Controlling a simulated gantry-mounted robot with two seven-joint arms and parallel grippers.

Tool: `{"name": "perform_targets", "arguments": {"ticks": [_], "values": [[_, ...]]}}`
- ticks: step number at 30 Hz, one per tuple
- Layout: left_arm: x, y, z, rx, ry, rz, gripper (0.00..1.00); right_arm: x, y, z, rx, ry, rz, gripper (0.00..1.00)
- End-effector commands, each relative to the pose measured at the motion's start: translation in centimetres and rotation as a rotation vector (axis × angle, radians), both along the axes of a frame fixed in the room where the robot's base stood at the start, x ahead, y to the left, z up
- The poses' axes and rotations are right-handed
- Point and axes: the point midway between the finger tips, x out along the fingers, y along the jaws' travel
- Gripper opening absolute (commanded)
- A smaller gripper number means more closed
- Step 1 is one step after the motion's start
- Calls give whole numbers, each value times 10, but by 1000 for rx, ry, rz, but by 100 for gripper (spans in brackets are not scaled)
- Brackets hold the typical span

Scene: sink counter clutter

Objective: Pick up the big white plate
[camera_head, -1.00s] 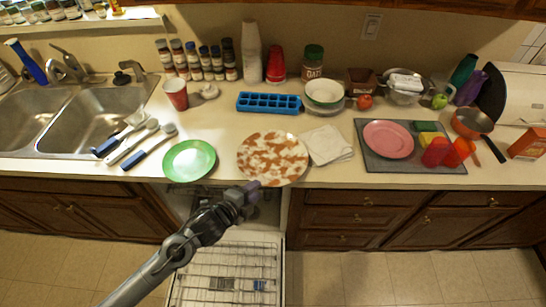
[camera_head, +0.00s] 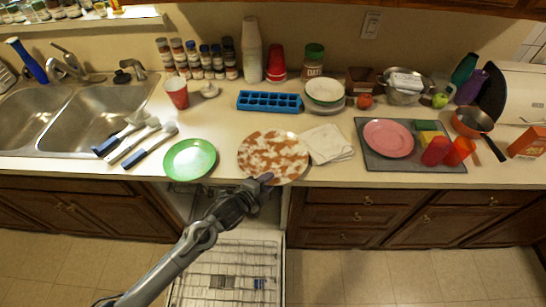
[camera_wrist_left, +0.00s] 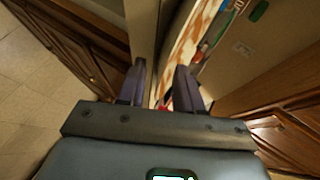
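The big white plate (camera_head: 273,157), covered in orange-brown blotches, lies on the counter with its front rim at the counter's front edge. My left gripper (camera_head: 264,182) is at the plate's front rim, coming from below and in front; whether it touches cannot be told. In the left wrist view, the gripper's two fingers (camera_wrist_left: 159,88) stand apart with nothing clearly held between them. Part of the blotched plate (camera_wrist_left: 190,44) shows beyond the fingers, partly hidden by the right-hand one. My right gripper is not in view.
A green plate (camera_head: 190,159) lies left of the big plate, and a white cloth (camera_head: 327,144) lies close on its right. A blue ice tray (camera_head: 269,101) is behind it. Below the counter, an open dishwasher rack (camera_head: 226,270) lies under my left arm.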

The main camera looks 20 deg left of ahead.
Motion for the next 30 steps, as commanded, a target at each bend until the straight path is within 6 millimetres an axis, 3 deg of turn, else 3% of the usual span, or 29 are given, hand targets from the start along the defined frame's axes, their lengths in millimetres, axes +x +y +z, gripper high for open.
{"name": "perform_targets", "arguments": {"ticks": [1,7,30], "values": [[0,0,0,0,0,0,29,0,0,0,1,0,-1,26],[0,0,0,0,0,0,0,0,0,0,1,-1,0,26],[0,0,0,0,0,1,0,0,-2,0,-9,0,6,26]]}}
